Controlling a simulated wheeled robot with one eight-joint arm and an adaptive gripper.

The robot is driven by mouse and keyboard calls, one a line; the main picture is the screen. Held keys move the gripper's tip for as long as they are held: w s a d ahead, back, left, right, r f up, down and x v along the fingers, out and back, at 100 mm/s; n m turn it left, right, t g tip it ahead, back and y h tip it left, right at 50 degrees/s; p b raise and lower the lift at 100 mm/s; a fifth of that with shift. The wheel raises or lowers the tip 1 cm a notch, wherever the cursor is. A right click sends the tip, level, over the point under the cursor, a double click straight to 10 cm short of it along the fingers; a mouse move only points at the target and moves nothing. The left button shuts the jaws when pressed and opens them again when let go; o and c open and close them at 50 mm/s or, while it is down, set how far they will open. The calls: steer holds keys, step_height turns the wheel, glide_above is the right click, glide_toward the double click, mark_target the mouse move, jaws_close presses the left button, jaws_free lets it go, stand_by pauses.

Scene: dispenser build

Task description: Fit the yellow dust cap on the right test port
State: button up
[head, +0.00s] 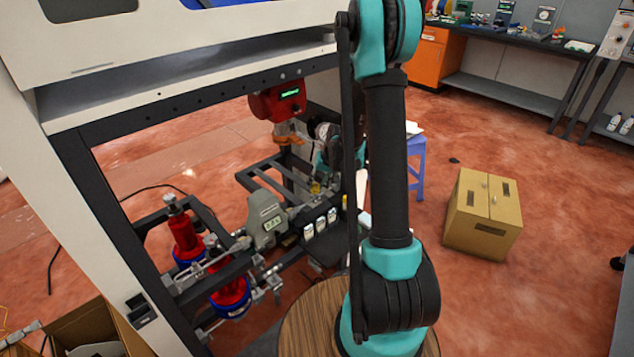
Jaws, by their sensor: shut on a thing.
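My gripper (318,181) is inside the dispenser frame, at the far end of my teal and black arm, and is small in view. It is shut on a small yellow thing (315,188), which appears to be the yellow dust cap. The fingertips are too small to show how the cap sits in them. I cannot make out the right test port. The parts around my gripper are dark, and my own arm covers the area to its right. Whether the cap touches anything cannot be told.
A red unit with a green display (278,101) hangs above left of my gripper. A grey meter (266,221) and black parts with white labels (320,224) stand below it. Red cylinders (183,232) are at left. The dark frame (113,211) surrounds these. A cardboard box (484,214) stands right.

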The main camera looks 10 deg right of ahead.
steer(key=shift+f, duration=0.55)
stand_by(0.4)
steer(key=o, duration=1.5)
steer(key=shift+c, duration=0.2)
steer(key=shift+r, duration=0.15)
steer(key=shift+r, duration=2.9)
